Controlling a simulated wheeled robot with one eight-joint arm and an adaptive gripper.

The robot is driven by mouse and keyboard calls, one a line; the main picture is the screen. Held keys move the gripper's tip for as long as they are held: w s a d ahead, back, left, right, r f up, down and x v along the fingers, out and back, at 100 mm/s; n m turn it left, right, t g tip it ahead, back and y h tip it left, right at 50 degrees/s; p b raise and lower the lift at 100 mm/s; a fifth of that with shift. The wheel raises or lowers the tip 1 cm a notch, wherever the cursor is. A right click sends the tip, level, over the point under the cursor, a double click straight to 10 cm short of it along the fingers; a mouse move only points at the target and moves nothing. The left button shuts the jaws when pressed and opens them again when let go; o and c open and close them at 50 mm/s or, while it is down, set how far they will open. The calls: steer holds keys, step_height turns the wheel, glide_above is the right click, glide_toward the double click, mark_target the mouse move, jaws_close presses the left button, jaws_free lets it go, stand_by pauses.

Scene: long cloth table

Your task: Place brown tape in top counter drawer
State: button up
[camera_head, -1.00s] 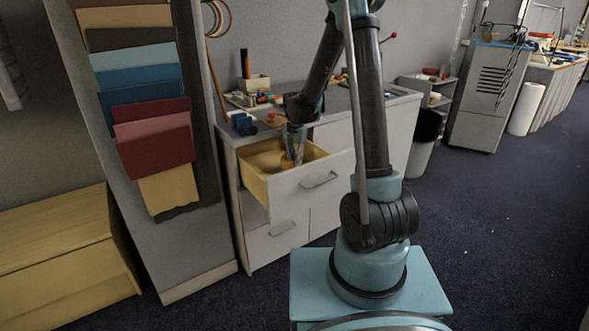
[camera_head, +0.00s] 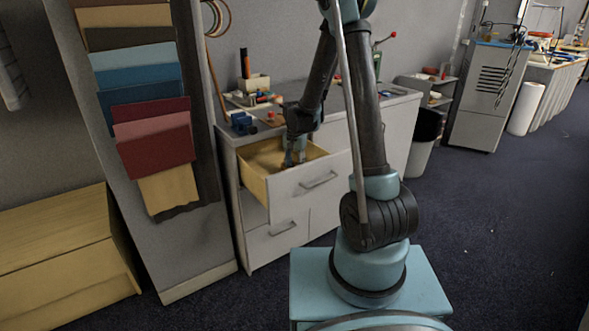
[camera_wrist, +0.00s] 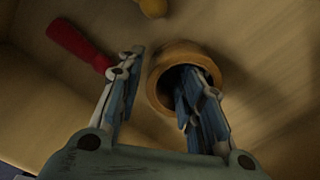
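The brown tape (camera_wrist: 205,52), a ring-shaped roll, is inside the open top drawer (camera_head: 310,185) of the counter and seems to rest on its wooden floor. My gripper (camera_wrist: 165,66) is low in the drawer; it also shows in the head view (camera_head: 292,158). Its fingers are spread: the left one is outside the roll with a small gap, and the right one reaches over or into the roll's hole. In the head view the tape is hidden by the drawer front and my gripper.
A red-handled tool (camera_wrist: 78,45) and a yellow object (camera_wrist: 153,7) lie in the drawer near the tape. The countertop (camera_head: 345,105) holds small tools and blue blocks (camera_head: 242,122). A fabric sample panel (camera_head: 150,120) stands left of the counter.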

steer(key=shift+r, duration=0.1)
step_height(320, 180, up, 12)
steer(key=s+d+r+n, duration=0.1)
steer(key=s+d+r, duration=0.4)
steer(key=s+d, duration=0.25)
steer(key=s+d+f+n, duration=0.1)
steer(key=s+d, duration=0.2)
steer(key=s, duration=0.6)
steer(key=s+d+f+n+t, duration=0.1)
steer(key=s+d, duration=0.3)
steer(key=s, duration=0.4)
steer(key=s+d+f+n+t, duration=0.1)
steer(key=s+d+f+n, duration=0.1)
steer(key=s, duration=0.7)
steer(key=shift+s+d+f, duration=0.3)
steer(key=shift+d+f, duration=0.15)
steer(key=shift+d, duration=0.4)
